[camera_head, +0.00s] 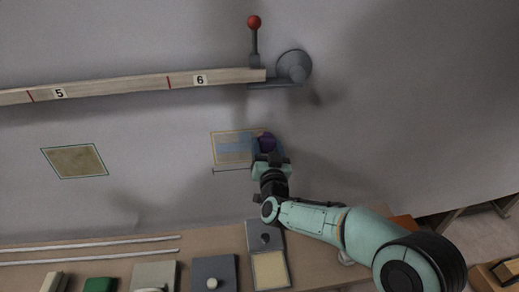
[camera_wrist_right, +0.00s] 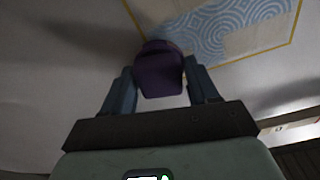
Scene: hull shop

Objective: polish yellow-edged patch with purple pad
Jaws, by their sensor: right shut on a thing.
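The purple pad (camera_wrist_right: 160,72) is between the fingers of my right gripper (camera_wrist_right: 162,88), which is shut on it. In the head view the pad (camera_head: 266,142) is at the right end of the yellow-edged patch (camera_head: 222,157), on the grey hull wall. The patch (camera_wrist_right: 265,42) also shows in the right wrist view, with a blue swirl-patterned area (camera_wrist_right: 215,32) inside its yellow edge. In the head view my right gripper (camera_head: 268,158) covers the patch's lower right corner. Whether the pad touches the surface I cannot tell. My left gripper is out of view.
A green-edged patch (camera_head: 75,161) is at left on the wall. Above runs a wooden batten (camera_head: 130,86) marked 5 and 6, ending at a grey clamp (camera_head: 293,67) with a red-knobbed lever (camera_head: 254,22). Below, a bench (camera_head: 110,256) holds several blocks and pads.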

